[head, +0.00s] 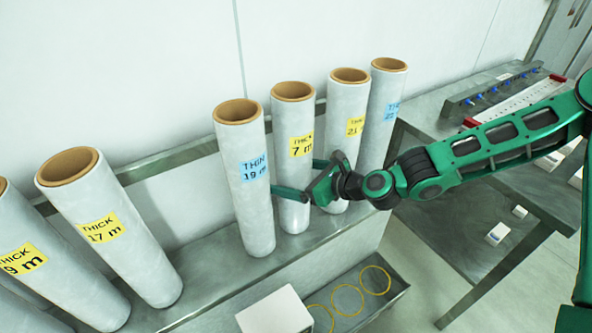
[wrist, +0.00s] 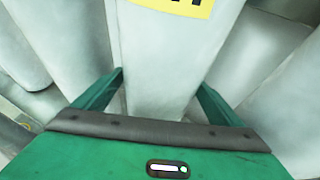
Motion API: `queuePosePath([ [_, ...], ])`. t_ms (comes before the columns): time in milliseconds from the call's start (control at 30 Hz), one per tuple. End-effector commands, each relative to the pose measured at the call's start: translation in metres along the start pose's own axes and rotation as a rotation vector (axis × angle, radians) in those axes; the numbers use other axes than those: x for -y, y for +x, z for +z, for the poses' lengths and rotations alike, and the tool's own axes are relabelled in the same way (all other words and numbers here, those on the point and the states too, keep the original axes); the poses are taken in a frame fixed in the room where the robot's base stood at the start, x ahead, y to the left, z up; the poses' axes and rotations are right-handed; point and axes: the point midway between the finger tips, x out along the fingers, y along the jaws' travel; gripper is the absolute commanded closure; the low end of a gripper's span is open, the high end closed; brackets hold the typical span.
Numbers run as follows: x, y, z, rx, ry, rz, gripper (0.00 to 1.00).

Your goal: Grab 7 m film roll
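The 7 m film roll (head: 292,190) is a tall grey roll with a brown core and a yellow "THICK 7 m" label. It stands upright on a metal shelf between the blue-labelled 19 m roll and a yellow-labelled roll that reads about 21 m. My gripper (head: 305,180) is at its lower half, with one finger on each side. In the wrist view, the roll (wrist: 165,60) with part of a yellow label lies between the two green fingers (wrist: 160,85). Gaps show between the fingers and the roll, so the gripper looks open. The fingertips are partly hidden.
The 19 m roll (head: 252,210) stands close on the left, the 21 m roll (head: 345,130) close on the right, and another blue-labelled roll (head: 385,110) beyond. More rolls (head: 105,225) lean at left. A white box (head: 273,312) and yellow rings (head: 347,299) are below. A metal table (head: 450,225) stands right.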

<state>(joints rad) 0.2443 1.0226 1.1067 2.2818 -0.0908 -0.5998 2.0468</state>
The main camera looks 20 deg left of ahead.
Motion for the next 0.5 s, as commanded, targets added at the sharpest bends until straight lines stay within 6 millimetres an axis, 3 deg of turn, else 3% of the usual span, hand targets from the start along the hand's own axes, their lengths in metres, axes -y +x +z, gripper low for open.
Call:
queuePosePath([
  [33,0.0000,-0.0001,0.0000,0.000,0.000,0.000,0.23],
  [267,0.0003,-0.0002,0.0000,0.000,0.000,0.000,0.78],
  [300,0.0001,-0.0001,0.0021,0.004,0.000,0.000,0.82],
  [500,0.0001,-0.0003,0.0022,0.004,0.000,-0.001,0.81],
])
